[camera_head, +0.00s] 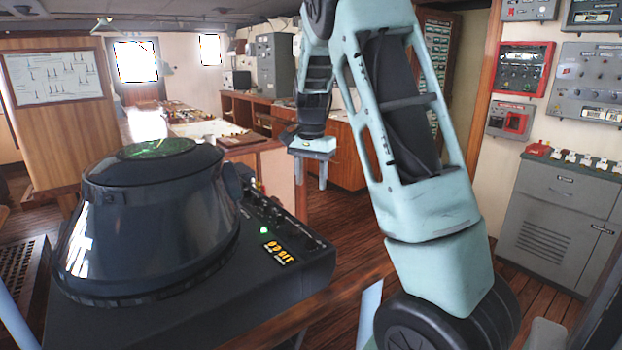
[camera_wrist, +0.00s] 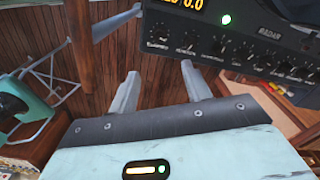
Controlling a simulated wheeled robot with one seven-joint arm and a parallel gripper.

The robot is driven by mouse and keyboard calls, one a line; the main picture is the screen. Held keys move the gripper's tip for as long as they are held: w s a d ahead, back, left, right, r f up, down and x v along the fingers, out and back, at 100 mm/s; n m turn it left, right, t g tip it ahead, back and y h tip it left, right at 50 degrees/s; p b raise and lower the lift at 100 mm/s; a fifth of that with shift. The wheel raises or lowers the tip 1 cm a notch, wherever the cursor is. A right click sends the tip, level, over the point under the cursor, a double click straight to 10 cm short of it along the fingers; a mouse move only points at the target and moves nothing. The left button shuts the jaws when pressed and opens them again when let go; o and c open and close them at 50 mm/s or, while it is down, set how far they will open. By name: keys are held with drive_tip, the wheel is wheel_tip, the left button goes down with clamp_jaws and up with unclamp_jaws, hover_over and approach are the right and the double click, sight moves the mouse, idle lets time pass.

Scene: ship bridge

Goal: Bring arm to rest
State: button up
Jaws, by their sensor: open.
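My arm rises in the middle of the head view and bends over at the top, with its forearm hanging down. My gripper (camera_head: 311,184) points down beside the right end of the radar console, apart from it. In the wrist view my gripper (camera_wrist: 160,86) shows two fingers well apart with nothing between them. Wooden floor lies beyond the fingers. The lower right part of the room is partly hidden behind my arm.
The radar console (camera_head: 285,240) with its dark round hood (camera_head: 150,225) stands at left. Its knob panel (camera_wrist: 240,40) is close at the upper right in the wrist view. A grey cabinet (camera_head: 560,215) stands at right. Open wooden floor (camera_head: 350,235) lies between.

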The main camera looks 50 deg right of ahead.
idle(0.6)
drive_tip(key=s+a+f+n+y, duration=0.15)
drive_tip(key=a+n, duration=0.45)
drive_tip(key=a, duration=1)
drive_tip(key=s+a+f+n, duration=0.1)
drive_tip(key=s+a+n, duration=0.35)
drive_tip(key=a, duration=1.15)
drive_tip(key=s+a+f+n, duration=0.2)
drive_tip(key=s+a+n, duration=0.4)
drive_tip(key=s, duration=0.2)
drive_tip(key=s+a+f+n+b, duration=0.1)
drive_tip(key=s+a+n, duration=0.5)
drive_tip(key=s, duration=0.3)
drive_tip(key=shift+f+n+h, duration=0.35)
drive_tip(key=shift+n+h, duration=0.1)
drive_tip(key=shift+a, duration=0.1)
